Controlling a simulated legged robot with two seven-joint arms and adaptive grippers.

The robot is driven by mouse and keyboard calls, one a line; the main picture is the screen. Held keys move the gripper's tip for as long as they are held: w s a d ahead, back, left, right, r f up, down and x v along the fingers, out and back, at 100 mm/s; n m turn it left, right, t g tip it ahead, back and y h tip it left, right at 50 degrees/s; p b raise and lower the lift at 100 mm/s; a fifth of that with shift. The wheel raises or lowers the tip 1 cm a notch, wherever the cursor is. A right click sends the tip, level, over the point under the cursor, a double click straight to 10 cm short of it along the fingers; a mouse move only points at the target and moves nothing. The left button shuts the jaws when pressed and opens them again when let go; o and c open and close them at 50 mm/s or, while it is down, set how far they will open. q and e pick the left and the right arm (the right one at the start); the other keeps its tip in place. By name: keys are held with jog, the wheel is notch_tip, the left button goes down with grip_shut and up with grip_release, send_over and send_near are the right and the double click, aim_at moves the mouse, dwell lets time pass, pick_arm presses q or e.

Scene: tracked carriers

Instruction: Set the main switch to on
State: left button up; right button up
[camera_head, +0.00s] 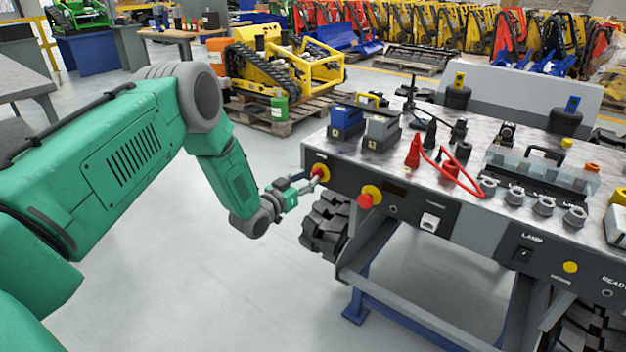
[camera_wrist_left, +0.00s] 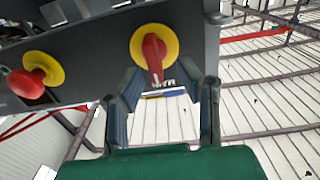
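The main switch is a red handle on a yellow disc (camera_head: 321,171) at the left end of the grey carrier's front panel. In the left wrist view the red handle (camera_wrist_left: 153,55) stands nearly upright in the picture, in front of its yellow disc. My left gripper (camera_head: 306,183) is at the switch, coming from the left. In the wrist view the two fingers of the left gripper (camera_wrist_left: 163,88) are spread, with the handle's lower end between or just beyond their tips. Contact is not clear. My right gripper is out of view.
A red mushroom button on a yellow base (camera_head: 368,197) sits right of the switch. Further right are a LAMP rocker (camera_head: 523,254) and a yellow button (camera_head: 570,267). The carrier's black track (camera_head: 326,222) lies below the gripper. The floor on the left is clear.

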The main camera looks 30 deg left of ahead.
pick_arm(q)
jog(key=shift+w+f, duration=0.1)
jog(key=shift+w, duration=0.95)
jog(key=shift+w+d, duration=0.15)
jog(key=shift+w, duration=0.05)
jog(key=shift+d+r, duration=0.3)
jog(key=shift+d, duration=0.15)
jog(key=shift+a+f, duration=0.1)
jog(key=shift+a, duration=0.05)
grip_shut()
jog(key=shift+a+f, duration=0.1)
jog(key=shift+a, duration=0.15)
